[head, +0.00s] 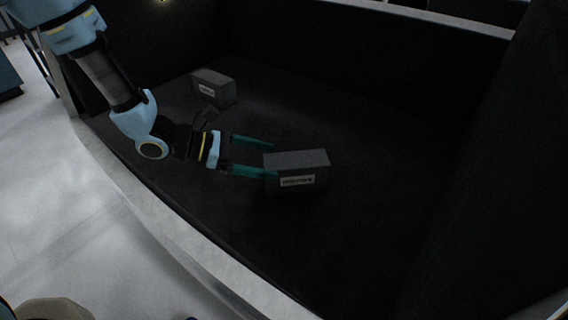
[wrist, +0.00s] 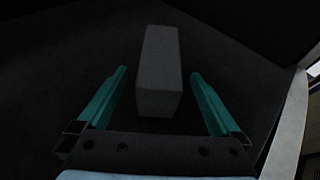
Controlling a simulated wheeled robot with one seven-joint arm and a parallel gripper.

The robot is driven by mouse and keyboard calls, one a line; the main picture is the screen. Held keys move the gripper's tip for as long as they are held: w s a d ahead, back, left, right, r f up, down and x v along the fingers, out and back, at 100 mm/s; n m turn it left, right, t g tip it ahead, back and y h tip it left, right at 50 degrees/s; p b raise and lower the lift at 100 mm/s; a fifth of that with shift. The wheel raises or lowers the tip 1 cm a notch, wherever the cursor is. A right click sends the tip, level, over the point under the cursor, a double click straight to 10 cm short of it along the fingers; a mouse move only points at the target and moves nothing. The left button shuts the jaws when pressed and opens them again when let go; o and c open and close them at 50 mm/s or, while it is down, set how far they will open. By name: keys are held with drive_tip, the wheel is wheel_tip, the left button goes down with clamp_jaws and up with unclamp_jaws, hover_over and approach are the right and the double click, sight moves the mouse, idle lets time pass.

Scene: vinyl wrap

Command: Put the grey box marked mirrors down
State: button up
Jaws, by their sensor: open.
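A grey box (head: 297,172) with a pale label on its side sits on the dark floor of a black-walled bay. The label's print is too small to read surely. In the wrist view the same box (wrist: 158,60) lies lengthwise ahead of my gripper. My gripper (head: 268,159) is open, with its two teal fingers reaching toward the box's left end. In the wrist view my gripper (wrist: 158,73) has one finger on each side of the box's near part, with a visible gap on both sides. The box appears to rest on the floor.
A second grey labelled box (head: 214,87) stands farther back at the left, behind my gripper. A pale raised rim (head: 170,225) edges the bay at the front left. Dark walls close the back and right. The floor (head: 400,170) right of the near box is clear.

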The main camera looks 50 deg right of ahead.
drive_tip(key=shift+v, duration=2.35)
drive_tip(key=w+a+r+m+t+y, duration=0.3)
drive_tip(key=w+a, duration=0.2)
drive_tip(key=a, duration=0.8)
drive_tip(key=w+a+r+m+t+y, duration=0.3)
drive_tip(key=w+a, duration=0.3)
drive_tip(key=a, duration=0.8)
drive_tip(key=w+a+r+m+t+y, duration=0.3)
drive_tip(key=w+a+m+t, duration=0.1)
drive_tip(key=a, duration=0.9)
drive_tip(key=shift+w+a+t, duration=0.25)
drive_tip(key=shift+w+t, duration=0.35)
drive_tip(key=shift+w, duration=0.1)
